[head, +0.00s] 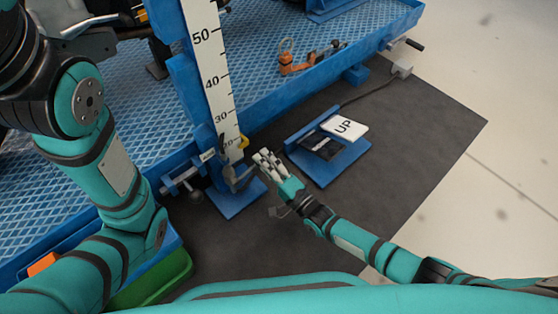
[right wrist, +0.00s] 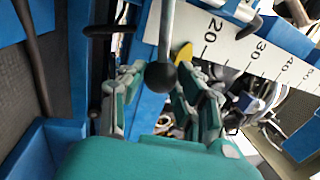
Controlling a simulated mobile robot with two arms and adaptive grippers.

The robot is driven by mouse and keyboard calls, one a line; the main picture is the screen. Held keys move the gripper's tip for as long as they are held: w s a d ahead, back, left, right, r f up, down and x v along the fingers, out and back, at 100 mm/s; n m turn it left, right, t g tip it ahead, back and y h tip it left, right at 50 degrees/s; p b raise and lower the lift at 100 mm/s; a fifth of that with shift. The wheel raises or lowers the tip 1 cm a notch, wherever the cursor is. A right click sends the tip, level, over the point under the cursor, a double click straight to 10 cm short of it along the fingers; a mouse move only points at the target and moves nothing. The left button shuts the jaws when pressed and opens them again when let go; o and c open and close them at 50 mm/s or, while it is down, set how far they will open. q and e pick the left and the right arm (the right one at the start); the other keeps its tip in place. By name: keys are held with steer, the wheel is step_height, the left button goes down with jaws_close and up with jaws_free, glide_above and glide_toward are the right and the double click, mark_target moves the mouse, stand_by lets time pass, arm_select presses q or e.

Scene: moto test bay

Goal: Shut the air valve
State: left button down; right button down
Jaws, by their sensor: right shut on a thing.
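A grey lever with a black ball knob (right wrist: 161,76) shows in the right wrist view; I take it for the air valve's handle. My right gripper (right wrist: 163,92) has its fingers on either side of the knob and is shut on it. In the head view the right gripper (head: 264,158) is beside the foot of the blue post (head: 186,90), where small grey fittings sit. The valve body and the exact contact are hard to make out. My left arm shows at the left, but its gripper is out of view.
A white scale (head: 213,80) with a yellow pointer (head: 243,142) runs up the post. A blue pedal stand (head: 342,160) marked UP is right of the gripper. A blue platform (head: 265,65) lies behind. The dark mat (head: 425,130) is open at the right.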

steer(key=shift+s+f, duration=0.2)
steer(key=shift+f, duration=0.3)
steer(key=shift+f+m+b, duration=0.4)
steer(key=shift+m+b, duration=0.15)
steer(key=shift+m, duration=0.25)
steer(key=shift+w+f+m+h+b, duration=0.1)
steer(key=shift+f+m+h+b, duration=0.25)
steer(key=shift+m, duration=0.35)
steer(key=c, duration=0.9)
jaws_free()
steer(key=shift+r, duration=0.1)
steer(key=v, duration=1.2)
steer(key=shift+f, duration=0.2)
